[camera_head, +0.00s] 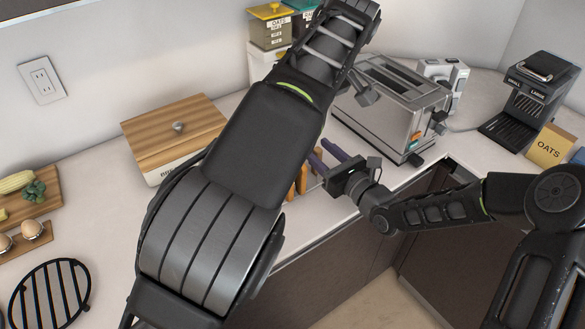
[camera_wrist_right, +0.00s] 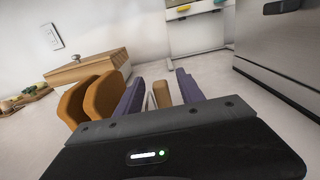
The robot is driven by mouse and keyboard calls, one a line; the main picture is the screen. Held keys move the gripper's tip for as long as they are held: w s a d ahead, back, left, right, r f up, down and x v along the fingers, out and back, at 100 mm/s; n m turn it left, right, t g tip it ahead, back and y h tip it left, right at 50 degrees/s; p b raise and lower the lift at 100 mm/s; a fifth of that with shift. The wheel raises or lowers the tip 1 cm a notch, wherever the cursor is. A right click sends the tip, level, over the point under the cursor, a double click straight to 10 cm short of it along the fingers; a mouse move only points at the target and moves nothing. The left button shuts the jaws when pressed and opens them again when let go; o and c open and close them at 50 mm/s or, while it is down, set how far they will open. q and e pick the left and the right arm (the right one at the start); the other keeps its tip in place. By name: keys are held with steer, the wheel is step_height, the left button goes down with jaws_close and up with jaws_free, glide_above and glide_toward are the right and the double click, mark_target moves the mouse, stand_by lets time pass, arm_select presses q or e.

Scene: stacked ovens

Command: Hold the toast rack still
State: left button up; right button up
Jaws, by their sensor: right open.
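Brown toast slices (camera_wrist_right: 104,97) stand upright just left of my right gripper in the right wrist view; brown edges (camera_head: 301,180) also show beside it in the head view. My right gripper (camera_head: 328,157) is open, its two purple fingers low over the counter. In the wrist view a thin pale upright piece and a brown one stand between the fingers (camera_wrist_right: 160,84); they look like part of the toast rack, and I cannot tell whether they touch the fingers. Most of the rack is hidden by the gripper and my left arm. My left gripper is not in view.
A steel toaster (camera_head: 393,108) stands right of the right gripper. A wooden-lidded bread box (camera_head: 175,132) is to the left. A black round trivet (camera_head: 50,296) lies front left.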

steer(key=v, duration=0.8)
steer(key=shift+s, duration=0.1)
